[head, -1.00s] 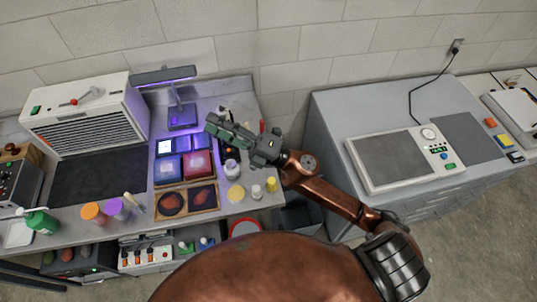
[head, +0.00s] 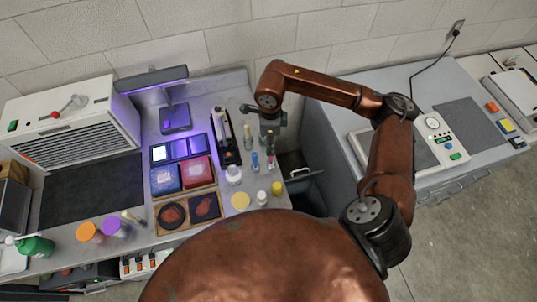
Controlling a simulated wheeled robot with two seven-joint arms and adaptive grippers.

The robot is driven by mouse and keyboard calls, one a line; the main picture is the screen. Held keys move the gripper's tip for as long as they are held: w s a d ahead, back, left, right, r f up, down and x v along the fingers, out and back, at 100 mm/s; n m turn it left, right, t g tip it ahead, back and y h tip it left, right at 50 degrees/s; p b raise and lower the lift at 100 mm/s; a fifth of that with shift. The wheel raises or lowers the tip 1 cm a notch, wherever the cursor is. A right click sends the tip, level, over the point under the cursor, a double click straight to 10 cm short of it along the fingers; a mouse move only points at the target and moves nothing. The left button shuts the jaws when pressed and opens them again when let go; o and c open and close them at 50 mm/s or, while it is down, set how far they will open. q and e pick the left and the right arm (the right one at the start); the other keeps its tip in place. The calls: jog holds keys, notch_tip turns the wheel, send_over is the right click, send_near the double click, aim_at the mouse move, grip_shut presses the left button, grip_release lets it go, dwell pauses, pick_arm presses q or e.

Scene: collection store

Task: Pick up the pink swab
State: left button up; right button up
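A slim upright item with a reddish-pink part (head: 270,163), which looks like the pink swab, stands near the right edge of the bench. It is small, and its upper part is close to my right gripper in the picture. My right gripper (head: 268,136) points down over the bench's right edge, just behind and above this item. Its fingers are small and dark, so I cannot tell whether they are open or touch anything. A blue slim item (head: 255,161) and a pale yellowish one (head: 248,138) stand just left of it. My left gripper is not in view.
A gap separates the bench from the grey cabinet (head: 328,135).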

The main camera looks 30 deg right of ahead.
aim_at(271, 159)
jog(key=shift+w+a+f, duration=0.15)
jog(key=shift+f, duration=0.55)
jog(key=shift+s+d+f+p, duration=0.1)
jog(key=shift+s+f+p, duration=0.2)
jog(key=shift+f, duration=0.35)
jog(key=shift+s+d+f+p, duration=0.1)
jog(key=shift+s+f+p, duration=0.1)
jog(key=shift+f+p, duration=0.3)
jog(key=f, duration=0.3)
jog(key=shift+w, duration=0.3)
jog(key=shift+s+f, duration=0.1)
jog(key=shift+f, duration=0.25)
jog(key=shift+c, duration=0.7)
jog(key=c, duration=0.3)
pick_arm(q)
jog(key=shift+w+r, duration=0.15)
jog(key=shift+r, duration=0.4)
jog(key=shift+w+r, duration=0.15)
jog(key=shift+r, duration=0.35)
pick_arm(e)
grip_shut()
